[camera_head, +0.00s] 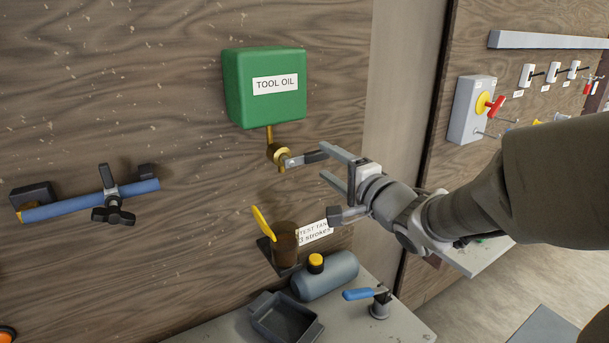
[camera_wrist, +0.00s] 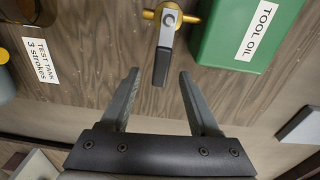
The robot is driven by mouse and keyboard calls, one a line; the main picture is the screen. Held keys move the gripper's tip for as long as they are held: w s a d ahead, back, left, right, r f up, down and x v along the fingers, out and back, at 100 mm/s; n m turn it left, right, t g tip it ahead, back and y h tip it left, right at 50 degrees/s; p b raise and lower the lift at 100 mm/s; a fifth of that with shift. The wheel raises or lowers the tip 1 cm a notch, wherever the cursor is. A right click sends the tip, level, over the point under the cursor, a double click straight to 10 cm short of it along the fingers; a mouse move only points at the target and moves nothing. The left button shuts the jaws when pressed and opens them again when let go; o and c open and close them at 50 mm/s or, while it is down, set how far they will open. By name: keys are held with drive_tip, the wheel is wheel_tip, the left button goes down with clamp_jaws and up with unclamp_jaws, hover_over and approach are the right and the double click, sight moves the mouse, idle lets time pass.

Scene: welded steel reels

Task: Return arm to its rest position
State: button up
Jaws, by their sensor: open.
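My gripper (camera_head: 322,160) is open and empty, in front of the wooden wall, with its fingers pointing left toward the tap. The brass tap (camera_head: 279,154) hangs under the green TOOL OIL box (camera_head: 264,88), and its dark-tipped lever (camera_head: 305,158) sticks out to the right. In the wrist view, the lever (camera_wrist: 160,66) appears between the tips of the open gripper (camera_wrist: 158,72). I see no contact between fingers and lever, but the depth gap is hard to judge. My arm reaches in from the right.
Below stand a brown cup (camera_head: 285,246), a grey cylinder with a yellow cap (camera_head: 326,275), a dark tray (camera_head: 286,317) and a blue-handled fitting (camera_head: 379,303). A blue bar (camera_head: 90,200) is on the wall at left. A switch box (camera_head: 470,110) is at right.

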drive_tip(key=s+d+f+n+g+h, duration=0.2)
drive_tip(key=s+d+n+g+h, duration=0.15)
drive_tip(key=s+d+h, duration=0.8)
drive_tip(key=s+f+n+g+y, duration=0.1)
drive_tip(key=s+f+n+g, duration=0.2)
drive_tip(key=s, duration=0.5)
drive_tip(key=s+f+n+g+y, duration=0.1)
drive_tip(key=s+f+n+g, duration=0.2)
drive_tip(key=s, duration=0.5)
drive_tip(key=shift+d+n, duration=0.25)
drive_tip(key=shift+n, duration=0.5)
drive_tip(key=shift+s, duration=0.1)
